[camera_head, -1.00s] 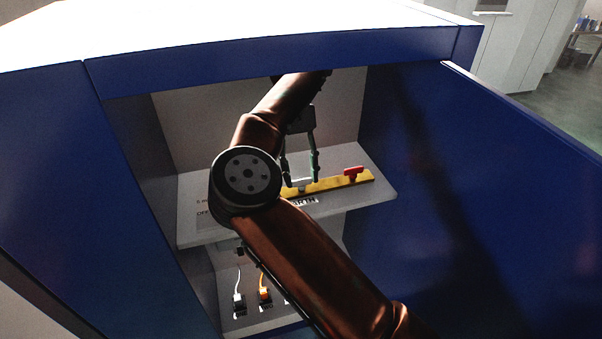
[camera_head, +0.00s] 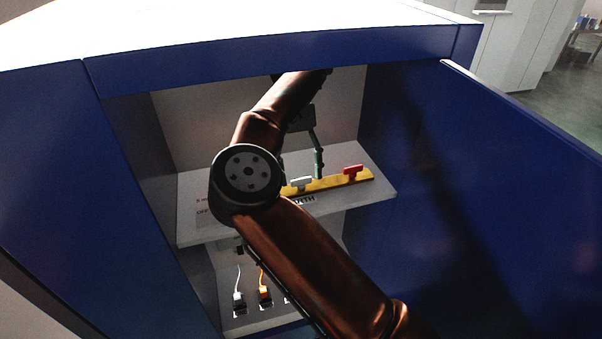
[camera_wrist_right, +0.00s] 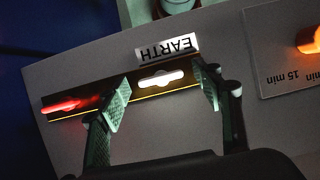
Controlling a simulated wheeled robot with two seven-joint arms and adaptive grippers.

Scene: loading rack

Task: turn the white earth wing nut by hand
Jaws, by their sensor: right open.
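The white earth wing nut (camera_head: 301,182) sits on a yellow bar (camera_head: 333,184) on the grey shelf inside the blue cabinet. In the right wrist view the white wing nut (camera_wrist_right: 161,79) lies lengthwise along the bar, beside the EARTH label (camera_wrist_right: 168,49). My right gripper (camera_head: 302,172) is open above it. In the wrist view its two fingers (camera_wrist_right: 165,95) stand wide apart, one on each side of the nut, with gaps to both ends. In the head view my arm partly hides one finger. My left gripper is not in view.
A red wing nut (camera_head: 353,170) sits on the right end of the bar, near one finger in the wrist view. An orange knob (camera_wrist_right: 311,42) shows at the wrist view's right edge. White and orange plugs (camera_head: 264,295) are below the shelf. Cabinet walls flank my arm.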

